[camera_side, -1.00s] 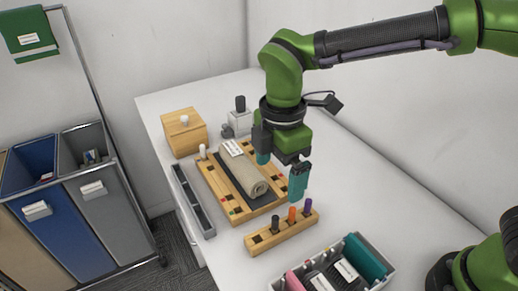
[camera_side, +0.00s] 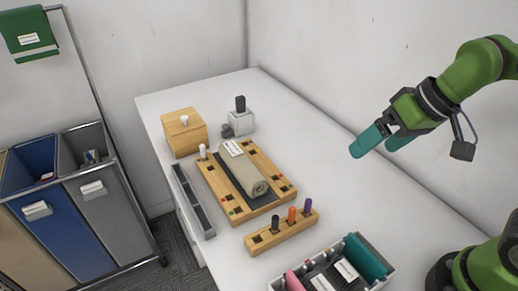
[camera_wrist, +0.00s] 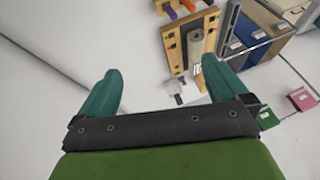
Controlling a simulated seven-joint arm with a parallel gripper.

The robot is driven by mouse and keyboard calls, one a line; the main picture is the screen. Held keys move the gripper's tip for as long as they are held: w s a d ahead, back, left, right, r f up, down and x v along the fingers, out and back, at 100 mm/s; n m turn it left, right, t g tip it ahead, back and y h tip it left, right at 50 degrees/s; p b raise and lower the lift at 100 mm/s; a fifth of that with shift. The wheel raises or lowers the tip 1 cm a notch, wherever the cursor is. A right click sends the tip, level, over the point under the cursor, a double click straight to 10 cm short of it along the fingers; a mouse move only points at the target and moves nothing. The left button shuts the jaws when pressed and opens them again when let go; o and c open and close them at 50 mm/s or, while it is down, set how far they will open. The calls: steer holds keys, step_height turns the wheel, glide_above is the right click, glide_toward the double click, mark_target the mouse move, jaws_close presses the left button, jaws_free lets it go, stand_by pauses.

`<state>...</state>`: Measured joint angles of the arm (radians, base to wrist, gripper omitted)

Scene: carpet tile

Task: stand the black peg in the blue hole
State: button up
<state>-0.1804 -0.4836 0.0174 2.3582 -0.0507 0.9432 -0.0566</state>
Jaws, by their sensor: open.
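I cannot make out which hole is blue. My gripper (camera_side: 378,146) is open and empty, tilted, high to the right of the board and rack. In the wrist view its teal fingers (camera_wrist: 160,75) are spread, with the board (camera_wrist: 172,48) beyond them.
A wooden box (camera_side: 184,134) and a grey block with a dark knob (camera_side: 240,122) stand behind. A narrow grey tray (camera_side: 193,203) is at left, a filled bin (camera_side: 374,284) in front. The right tabletop is clear.

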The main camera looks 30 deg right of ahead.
steer(key=s+d+m, duration=0.1)
steer(key=s+d+t, duration=0.1)
steer(key=d, duration=0.1)
steer(key=d+r+m, duration=0.1)
steer(key=shift+s+d+m+t, duration=0.2)
steer(key=shift+s+m+t, duration=0.1)
steer(key=shift+s+t, duration=0.1)
steer(key=shift+c, duration=0.5)
steer(key=shift+d+r+h, duration=0.25)
steer(key=shift+h, duration=0.05)
steer(key=shift+c, duration=1.1)
steer(key=c, duration=1)
steer(key=n+g+h, duration=0.1)
steer(key=g, duration=1)
glide_toward(275, 217)
steer(key=shift+x, duration=5.15)
